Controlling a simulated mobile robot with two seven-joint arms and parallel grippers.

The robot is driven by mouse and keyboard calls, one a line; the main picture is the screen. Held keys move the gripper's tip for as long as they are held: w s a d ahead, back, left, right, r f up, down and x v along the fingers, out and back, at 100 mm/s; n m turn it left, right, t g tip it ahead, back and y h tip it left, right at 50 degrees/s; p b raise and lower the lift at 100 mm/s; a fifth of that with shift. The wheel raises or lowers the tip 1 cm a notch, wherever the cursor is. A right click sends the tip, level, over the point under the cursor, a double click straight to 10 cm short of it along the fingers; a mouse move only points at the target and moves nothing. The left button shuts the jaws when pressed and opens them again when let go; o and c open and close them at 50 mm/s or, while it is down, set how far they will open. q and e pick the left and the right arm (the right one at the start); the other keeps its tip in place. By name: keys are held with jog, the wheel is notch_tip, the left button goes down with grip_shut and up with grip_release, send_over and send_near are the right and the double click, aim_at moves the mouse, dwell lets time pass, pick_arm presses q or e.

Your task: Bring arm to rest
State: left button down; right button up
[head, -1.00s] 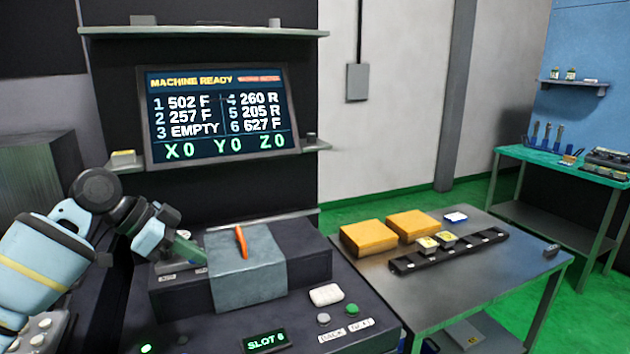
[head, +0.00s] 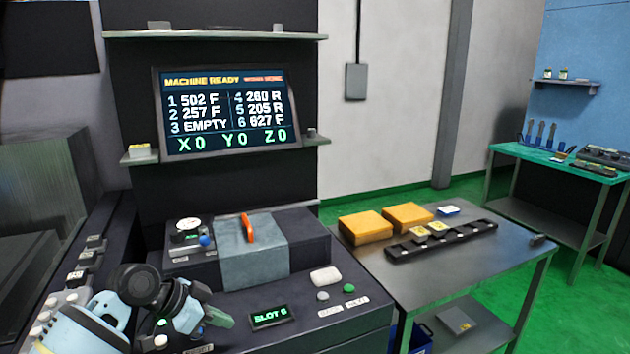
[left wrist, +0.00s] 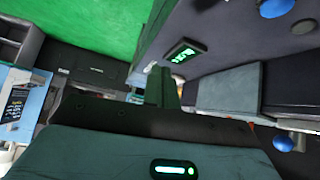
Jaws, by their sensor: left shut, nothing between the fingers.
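My left gripper (head: 217,318) is at the lower left of the head view, low in front of the machine's front panel. Its greenish fingers are shut with nothing between them, and they also show in the left wrist view (left wrist: 162,88). My left arm is folded in the lower left corner of the head view. My right gripper is in neither view.
The machine's lit slot display (head: 270,317) and buttons are on the panel right of my gripper. A dial gauge (head: 188,226) stands behind it. A metal table (head: 420,280) at the right holds yellow blocks (head: 366,226) and a black rack (head: 440,243). Green floor lies beyond.

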pick_arm(q)
jog(key=s+d+f+n+t+y, duration=0.1)
jog(key=s+d+f+n, duration=0.15)
jog(key=s+f, duration=0.65)
jog(key=s+d+f+n+t, duration=0.1)
jog(key=s+f+n, duration=0.35)
jog(key=f, duration=0.85)
jog(key=s+a+f+n+t+y, duration=0.1)
jog(key=s+a+f+y, duration=0.1)
jog(key=s, duration=1.1)
jog(key=s+a+f+n+t+y+p, duration=0.1)
jog(key=s+a+f+y, duration=0.1)
jog(key=s, duration=1.2)
jog(key=shift+s+a+f, duration=0.25)
jog(key=shift+a+f, duration=0.1)
jog(key=shift+f, duration=0.45)
